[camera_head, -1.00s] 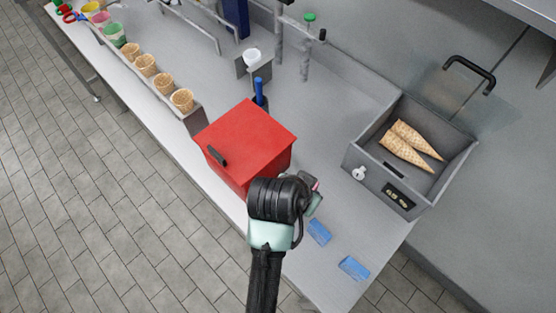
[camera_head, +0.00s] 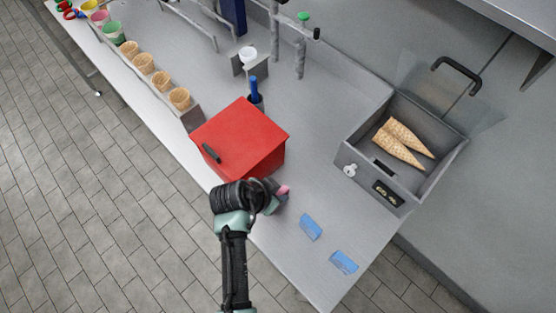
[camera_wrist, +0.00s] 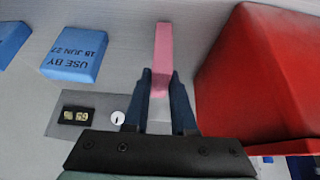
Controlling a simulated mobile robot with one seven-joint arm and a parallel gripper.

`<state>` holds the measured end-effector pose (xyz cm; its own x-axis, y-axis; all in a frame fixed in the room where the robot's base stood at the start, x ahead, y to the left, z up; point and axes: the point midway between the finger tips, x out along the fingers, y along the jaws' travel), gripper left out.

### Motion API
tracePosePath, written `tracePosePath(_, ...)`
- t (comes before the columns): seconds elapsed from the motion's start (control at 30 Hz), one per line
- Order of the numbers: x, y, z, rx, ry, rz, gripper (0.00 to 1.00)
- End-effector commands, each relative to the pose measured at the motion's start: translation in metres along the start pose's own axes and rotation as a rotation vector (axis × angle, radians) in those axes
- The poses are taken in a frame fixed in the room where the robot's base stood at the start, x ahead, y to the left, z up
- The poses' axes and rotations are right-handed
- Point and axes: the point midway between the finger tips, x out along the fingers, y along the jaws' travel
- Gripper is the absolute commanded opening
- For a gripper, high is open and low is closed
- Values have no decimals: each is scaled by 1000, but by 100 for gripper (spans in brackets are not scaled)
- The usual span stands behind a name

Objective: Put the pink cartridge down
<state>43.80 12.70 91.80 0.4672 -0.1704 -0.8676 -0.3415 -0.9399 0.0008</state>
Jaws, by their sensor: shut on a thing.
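The pink cartridge (camera_wrist: 161,58) is a long pink bar in the wrist view, sticking out beyond the fingertips. My gripper (camera_wrist: 159,80) is shut on it, a dark finger on each side. In the head view a small bit of the pink cartridge (camera_head: 283,190) shows at my gripper (camera_head: 273,198), at the near right side of the red box. The rest of it is hidden by my wrist there. I cannot tell whether the cartridge touches the counter.
The red box (camera_head: 238,135) stands close to my gripper. Two blue blocks (camera_head: 311,227) (camera_head: 344,262) lie to the right on the counter (camera_head: 300,140). A grey bin (camera_head: 440,118) with two cones stands at the right. Cups and cones line the left edge.

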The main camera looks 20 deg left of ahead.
Motion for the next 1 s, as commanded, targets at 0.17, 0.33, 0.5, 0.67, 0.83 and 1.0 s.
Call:
tracePosePath(0.17, 3, 0, 1, 0, 1, -1, 0)
tracePosePath(0.33, 4, 0, 2, 0, 1, -1, 0)
tracePosePath(0.5, 6, 0, 3, 0, 1, 0, 41)
tracePosePath(0.67, 5, 0, 3, 0, 0, 0, 54)
tracePosePath(0.83, 5, 0, 3, 0, 0, 0, 54)
tracePosePath(1.0, -2, 0, 1, 0, 1, -1, 54)
